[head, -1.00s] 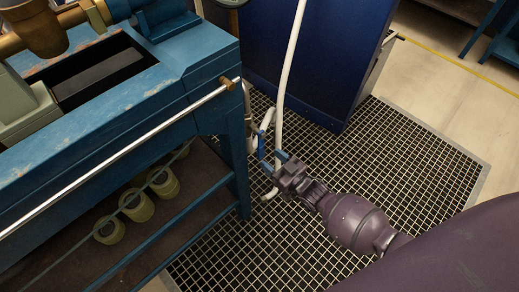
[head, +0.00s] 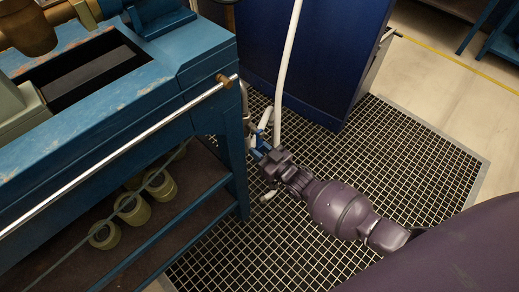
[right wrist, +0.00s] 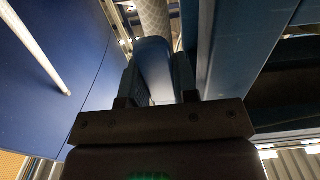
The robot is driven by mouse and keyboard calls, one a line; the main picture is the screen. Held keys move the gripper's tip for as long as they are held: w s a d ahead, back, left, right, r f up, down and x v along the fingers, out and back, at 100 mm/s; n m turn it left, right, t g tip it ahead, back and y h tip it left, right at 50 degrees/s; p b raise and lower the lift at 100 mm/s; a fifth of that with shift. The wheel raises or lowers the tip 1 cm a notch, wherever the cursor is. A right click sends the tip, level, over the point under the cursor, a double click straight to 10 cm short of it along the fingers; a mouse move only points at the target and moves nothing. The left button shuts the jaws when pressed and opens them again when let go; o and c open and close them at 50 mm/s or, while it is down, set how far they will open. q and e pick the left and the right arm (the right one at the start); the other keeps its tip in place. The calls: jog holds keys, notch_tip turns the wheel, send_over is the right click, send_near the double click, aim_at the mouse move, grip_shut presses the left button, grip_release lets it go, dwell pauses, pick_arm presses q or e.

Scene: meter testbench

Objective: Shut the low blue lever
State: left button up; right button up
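The low blue lever (head: 263,143) is beside the bench's right end leg in the head view, low over the floor grating and partly hidden by my right gripper. My right gripper (head: 262,153) is at the lever, with its fingers on either side of it. In the right wrist view the blue lever (right wrist: 153,62) rises between the two fingers of my right gripper (right wrist: 157,85). The fingers stand apart, close to the lever's sides; firm contact is not clear. My left gripper is not in view.
The blue bench (head: 205,62) with a front rail (head: 130,148) stands at the left. A white pipe (head: 287,75) rises just behind the lever. A dark blue cabinet (head: 320,60) stands at the back. The floor grating (head: 400,150) is clear to the right.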

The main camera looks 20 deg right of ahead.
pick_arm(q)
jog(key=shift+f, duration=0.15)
pick_arm(e)
grip_shut()
pick_arm(q)
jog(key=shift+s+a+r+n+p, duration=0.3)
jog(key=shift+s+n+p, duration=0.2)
jog(key=shift+p, duration=0.95)
pick_arm(e)
jog(key=w+d+r+n, duration=0.2)
jog(key=d+r+n, duration=0.6)
jog(key=n, duration=1)
jog(key=shift+w, duration=0.4)
jog(key=shift+r, duration=0.15)
